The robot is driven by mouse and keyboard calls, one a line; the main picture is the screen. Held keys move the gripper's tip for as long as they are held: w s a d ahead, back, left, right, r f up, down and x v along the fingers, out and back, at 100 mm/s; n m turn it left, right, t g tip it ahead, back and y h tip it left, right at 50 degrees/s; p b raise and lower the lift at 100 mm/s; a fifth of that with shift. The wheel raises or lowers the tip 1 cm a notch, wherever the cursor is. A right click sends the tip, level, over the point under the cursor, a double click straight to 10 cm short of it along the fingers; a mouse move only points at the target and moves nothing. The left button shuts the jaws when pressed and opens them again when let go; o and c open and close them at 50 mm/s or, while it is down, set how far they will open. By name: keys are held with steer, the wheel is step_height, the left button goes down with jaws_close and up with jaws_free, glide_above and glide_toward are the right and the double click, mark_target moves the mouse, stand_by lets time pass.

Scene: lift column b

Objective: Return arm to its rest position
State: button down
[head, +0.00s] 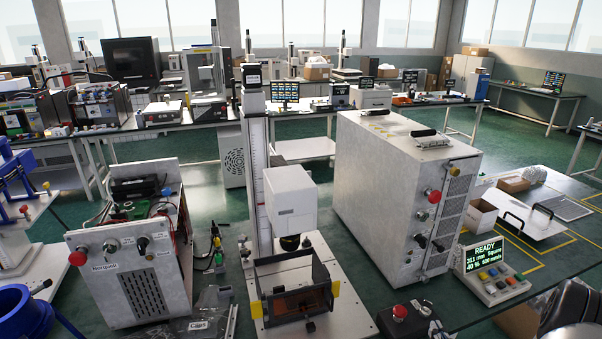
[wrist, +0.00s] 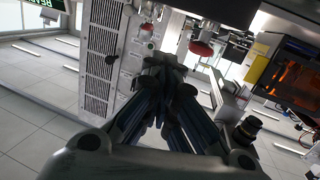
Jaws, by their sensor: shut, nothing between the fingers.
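My gripper (wrist: 165,62) shows in the wrist view with its dark fingers brought together at the tips, shut and empty. It points toward the front of a large grey cabinet (wrist: 106,50) with a vent grille and knobs. I cannot tell whether the fingertips touch anything; a gap to the cabinet seems to show. In the head view, a dark rounded part at the lower right corner may belong to my arm. The gripper's fingers are not visible there.
In the head view, the grey cabinet (head: 395,190) stands right of a white column machine (head: 290,200) with an orange-windowed guard (head: 296,290). An open electrical box (head: 130,265) is at left. A READY display (head: 489,270) and a red-button box (head: 405,322) sit near the front right.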

steer(key=w+r+n+g, duration=0.2)
steer(key=w+r, duration=0.2)
steer(key=w, duration=0.1)
steer(key=s+a+r+g+h, duration=0.1)
steer(key=a+r+g, duration=0.25)
steer(key=r, duration=0.45)
steer(key=s+a+r+g+h, duration=0.15)
steer(key=a+r, duration=0.25)
steer(key=r, duration=0.4)
steer(key=s+a+r+m+g+y, duration=0.1)
steer(key=s+a+r+g, duration=0.1)
steer(key=s+a, duration=0.7)
steer(key=s+a+r+m+g+y, duration=0.1)
steer(key=s+a+r+g+y, duration=0.1)
steer(key=s+a, duration=0.7)
steer(key=s+r+g, duration=0.1)
steer(key=s+r, duration=0.1)
steer(key=s, duration=0.5)
steer(key=shift+s+a+r, duration=0.3)
steer(key=shift+s+r, duration=0.1)
